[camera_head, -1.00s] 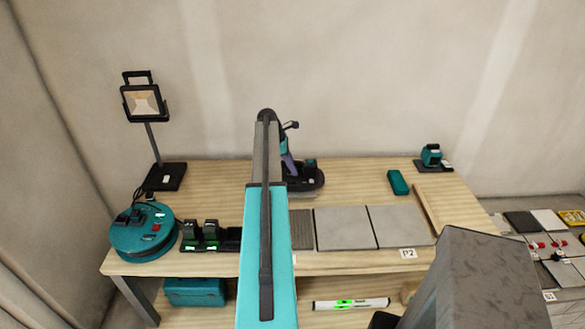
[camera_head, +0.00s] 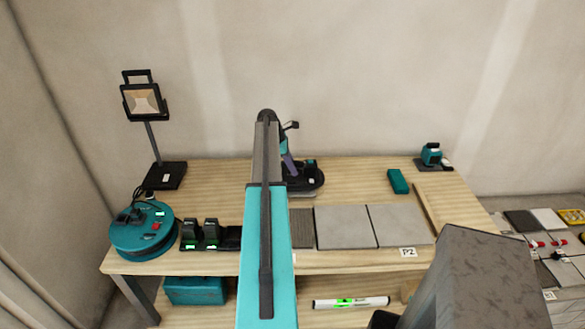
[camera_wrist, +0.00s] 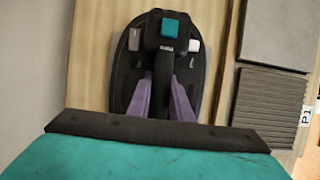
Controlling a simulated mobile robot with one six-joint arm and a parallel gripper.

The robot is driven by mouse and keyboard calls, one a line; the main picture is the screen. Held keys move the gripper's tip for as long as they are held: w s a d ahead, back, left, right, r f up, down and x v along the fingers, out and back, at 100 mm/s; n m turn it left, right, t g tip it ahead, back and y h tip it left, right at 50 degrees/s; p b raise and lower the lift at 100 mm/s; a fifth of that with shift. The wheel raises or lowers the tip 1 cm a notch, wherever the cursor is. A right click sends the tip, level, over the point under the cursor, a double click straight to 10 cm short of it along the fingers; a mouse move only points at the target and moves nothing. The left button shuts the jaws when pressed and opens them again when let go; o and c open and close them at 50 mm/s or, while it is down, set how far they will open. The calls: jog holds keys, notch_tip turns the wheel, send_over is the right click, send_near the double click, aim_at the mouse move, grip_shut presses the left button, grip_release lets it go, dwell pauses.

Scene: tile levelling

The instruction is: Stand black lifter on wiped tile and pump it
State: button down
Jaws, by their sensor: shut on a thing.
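The black lifter (camera_head: 312,180) is at the back of the bench, partly hidden by my arm in the head view. In the wrist view the lifter (camera_wrist: 124,72) shows an oval black base, a central handle and a teal button at its top. My gripper (camera_wrist: 164,92), with purple fingers, is shut on the lifter's handle. It shows small beside the arm in the head view (camera_head: 288,162). I cannot tell whether the base touches the bench. Two smooth grey tiles, one (camera_head: 343,228) and another (camera_head: 399,225), lie at the front. I cannot tell which is wiped.
A dark ribbed patch (camera_head: 301,229) lies left of the tiles, by a P1 label (camera_wrist: 305,116). A teal cable reel (camera_head: 140,238), chargers (camera_head: 201,236) and a work lamp (camera_head: 145,102) stand at left. A teal box (camera_head: 397,181) lies at right.

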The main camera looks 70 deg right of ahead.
jog(key=shift+r, duration=0.1)
jog(key=c, duration=1.5)
grip_release()
jog(key=shift+b+v, duration=1.85)
jog(key=shift+v, duration=5)
